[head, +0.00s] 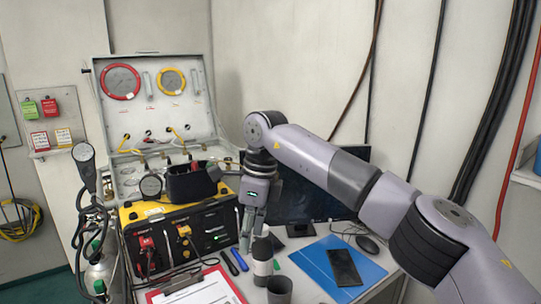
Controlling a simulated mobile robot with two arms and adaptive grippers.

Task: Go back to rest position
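My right arm comes in from the right and bends down at its wrist. My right gripper (250,236) points down in front of the yellow and black air panel unit (178,235), above the front part of the table. Its fingers look narrow from here, and I cannot tell whether they are open or shut. A white and dark cylinder (262,262) stands just below the fingertips. I cannot tell whether they touch. My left gripper is not in view.
The open grey case (152,72) with gauges stands behind the unit. A clipboard (198,290), dark cup (279,290), blue folder (320,265) with a phone-like slab (344,267) and mouse (368,245) crowd the table. A monitor (300,205) stands behind my arm. A gas cylinder (101,272) stands left.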

